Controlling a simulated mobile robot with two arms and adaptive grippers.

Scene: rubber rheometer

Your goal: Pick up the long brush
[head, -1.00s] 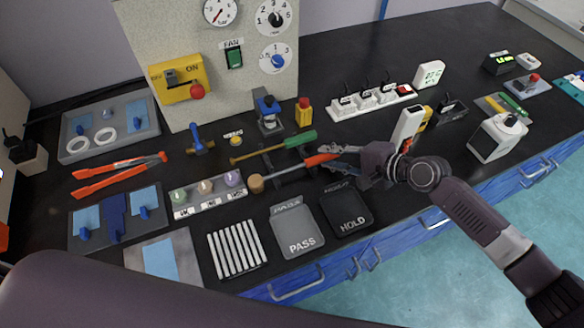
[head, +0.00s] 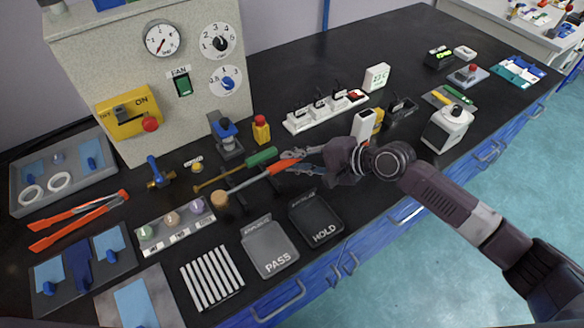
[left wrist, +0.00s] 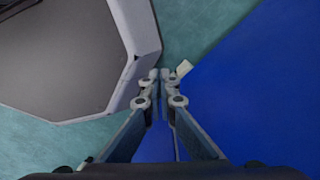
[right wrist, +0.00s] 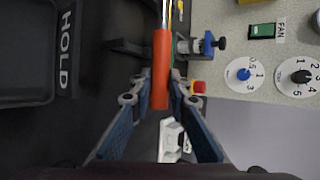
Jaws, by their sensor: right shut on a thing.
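The long brush has an orange handle (head: 284,167), a thin metal shaft and a round tan head (head: 219,200) at its left end. My right gripper (head: 296,162) is at the right end of the handle in the head view, shut on it. In the right wrist view the orange handle (right wrist: 161,68) lies between the two fingers. I cannot tell whether the brush is clear of its dark rack. My left gripper (left wrist: 160,80) is shut and empty in the left wrist view, away from the brush; it is not in the head view.
A green-handled tool (head: 262,157) lies just behind the brush. The PASS tray (head: 270,262) and HOLD tray (head: 325,236) lie in front. Bottles on a rack (head: 176,236) are near the brush head.

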